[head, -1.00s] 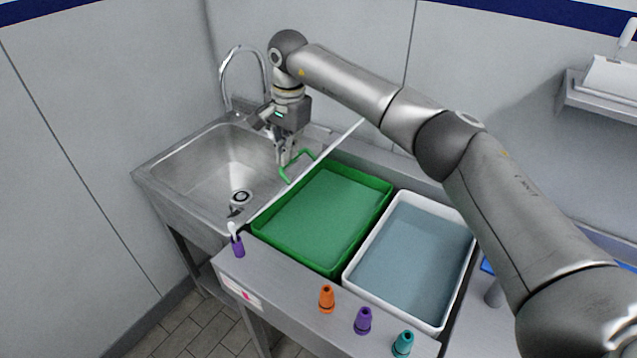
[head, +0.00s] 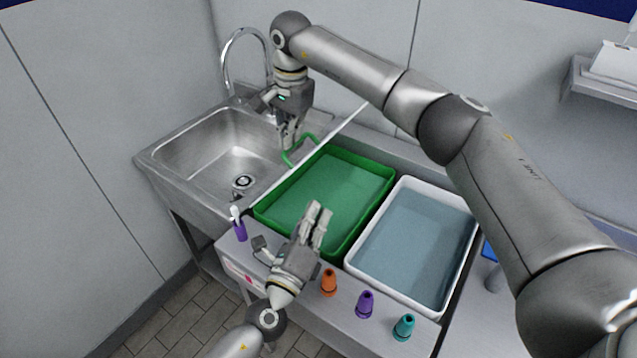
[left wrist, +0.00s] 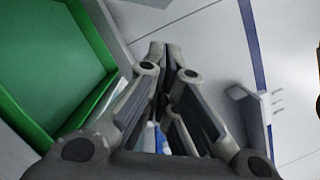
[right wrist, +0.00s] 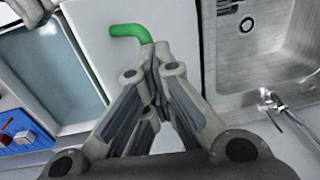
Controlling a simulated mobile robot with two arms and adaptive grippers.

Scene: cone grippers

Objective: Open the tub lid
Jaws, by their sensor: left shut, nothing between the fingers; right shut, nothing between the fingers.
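The green tub (head: 345,246) sits in the counter, its inside visible. Its pale lid (head: 345,126) stands steeply up along the tub's sink side, seen almost edge-on in the head view. The lid's broad face (right wrist: 125,75) shows in the right wrist view. Its green handle (head: 308,141) sticks out on the sink side. My right gripper (head: 286,144) is shut and empty beside the handle; its fingers hide part of the handle in the right wrist view, and I cannot tell whether they touch. My left gripper (head: 318,210) is shut and empty above the tub's front edge.
The steel sink (head: 205,150) with its tap lies left. A white tub (head: 398,190) with bluish contents is right of the green tub. Orange (head: 329,283), purple (head: 365,304) and teal (head: 404,327) cones stand along the front edge; a purple holder (head: 239,229) stands left.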

